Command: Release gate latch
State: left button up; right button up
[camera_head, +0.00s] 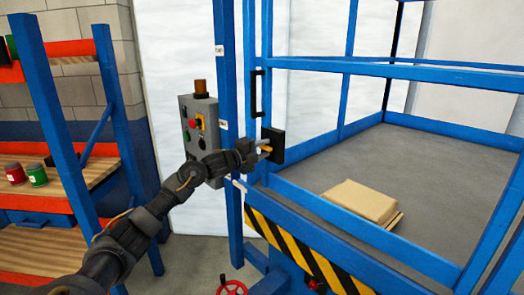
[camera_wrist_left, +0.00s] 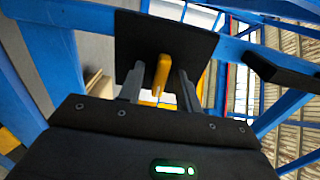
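The gate latch is a black plate (camera_head: 278,143) with a small yellow lever (camera_head: 266,149), mounted on the blue gate frame by the post. In the left wrist view the black plate (camera_wrist_left: 165,45) fills the upper middle, with the yellow lever (camera_wrist_left: 162,76) sticking out from it. My left gripper (camera_head: 262,152) is at the latch. Its two grey fingers (camera_wrist_left: 160,82) stand apart on either side of the lever, with a visible gap on each side. My right gripper is not in view.
A grey control box (camera_head: 200,135) with buttons hangs left of the blue post (camera_head: 226,100). A black handle (camera_head: 257,93) is above the latch. A cardboard box (camera_head: 360,201) lies on the platform (camera_head: 430,165). A shelf with cans (camera_head: 37,175) stands at left.

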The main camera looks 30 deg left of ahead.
pick_arm(q)
jog(key=shift+s+a+f, duration=0.1)
jog(key=shift+s+a, duration=0.05)
jog(key=shift+s, duration=0.15)
jog(key=b+v, duration=0.4)
jog(key=v, duration=0.6)
jog(key=shift+s, duration=0.15)
